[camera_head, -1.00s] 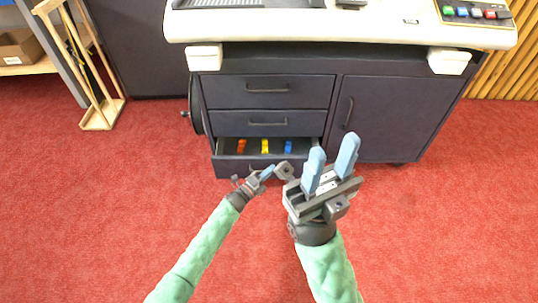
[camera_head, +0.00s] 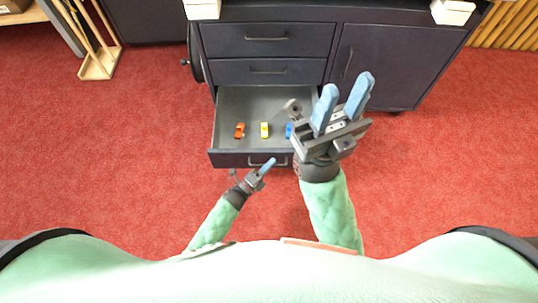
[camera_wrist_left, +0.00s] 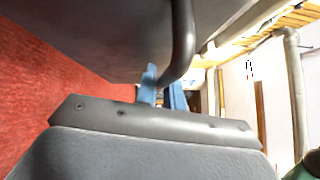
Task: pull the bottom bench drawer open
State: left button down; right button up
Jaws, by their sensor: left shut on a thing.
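The bottom bench drawer (camera_head: 228,110) stands well out from the dark cabinet, its grey inside showing. An orange, a yellow and a blue small item lie in it. My left gripper (camera_head: 266,168) is at the drawer's front, shut on the bottom drawer's handle (camera_head: 256,163). In the left wrist view the dark curved handle (camera_wrist_left: 182,45) passes between the blue fingers (camera_wrist_left: 163,88). My right gripper (camera_head: 342,104) is open and empty, its blue fingers apart, above the drawer's right side, hiding part of it and of the blue item.
Two upper drawers (camera_head: 268,40) are closed above, and a cabinet door (camera_head: 368,65) is closed at right. A wooden rack (camera_head: 97,66) stands at the left. Red carpet (camera_head: 130,180) around the drawer is clear.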

pick_arm(q)
jog(key=shift+s, duration=0.3)
jog(key=c, duration=1.8)
grip_release()
jog(key=shift+a, duration=0.15)
jog(key=p+v, duration=0.1)
jog(key=v, duration=0.6)
jog(key=shift+s+a+f, duration=0.15)
jog(key=shift+s, duration=0.15)
